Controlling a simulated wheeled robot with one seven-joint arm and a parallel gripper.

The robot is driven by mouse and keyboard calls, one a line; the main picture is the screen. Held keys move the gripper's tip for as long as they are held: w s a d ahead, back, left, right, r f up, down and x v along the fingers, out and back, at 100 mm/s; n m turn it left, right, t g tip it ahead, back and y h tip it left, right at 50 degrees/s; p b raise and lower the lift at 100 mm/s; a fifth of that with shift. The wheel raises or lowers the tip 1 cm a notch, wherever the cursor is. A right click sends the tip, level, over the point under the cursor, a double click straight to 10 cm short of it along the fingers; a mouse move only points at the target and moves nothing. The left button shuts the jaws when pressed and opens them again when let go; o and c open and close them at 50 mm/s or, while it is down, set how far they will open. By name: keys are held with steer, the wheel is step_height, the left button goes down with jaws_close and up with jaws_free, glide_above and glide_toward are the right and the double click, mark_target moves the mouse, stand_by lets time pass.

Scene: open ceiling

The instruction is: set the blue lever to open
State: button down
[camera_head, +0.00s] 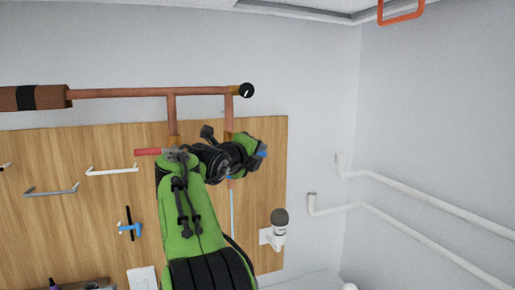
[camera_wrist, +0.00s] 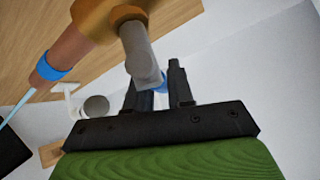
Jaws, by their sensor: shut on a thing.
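My gripper (camera_head: 252,150) is at the right-hand copper pipe (camera_head: 229,112), in front of the wooden board. In the wrist view my gripper (camera_wrist: 155,85) has its dark fingers closed around the end of the valve's lever. A grey stem (camera_wrist: 138,48) runs from the brass valve body (camera_wrist: 100,15) down to the fingers. A little of the blue lever (camera_wrist: 160,87) shows between them; most of it is hidden. In the head view a small blue patch (camera_head: 263,154) shows at the gripper. A pale blue stream (camera_head: 232,212) hangs below the pipe.
A red lever (camera_head: 148,152) sits on the left-hand pipe, beside my arm. White rails and a blue-and-black fixture (camera_head: 130,227) are on the wooden board (camera_head: 90,150). A dark-topped white fitting (camera_head: 279,225) is at lower right. White pipes (camera_head: 400,200) run along the right wall.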

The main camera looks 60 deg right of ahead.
steer(key=shift+w+a+f+m+t+y+p, duration=0.4)
steer(key=shift+f+m+t+y, duration=0.25)
steer(key=shift+y, duration=0.4)
steer(key=shift+w+a+f+m+t+y+p, duration=0.35)
steer(key=shift+w+a+f+m+y+p, duration=0.15)
steer(key=shift+m+y, duration=0.5)
steer(key=shift+w+a+f+m+t+y+p, duration=0.35)
steer(key=shift+f+m+t+y, duration=0.25)
steer(key=shift+y, duration=0.55)
steer(key=shift+f, duration=0.1)
steer(key=c, duration=1.1)
jaws_free()
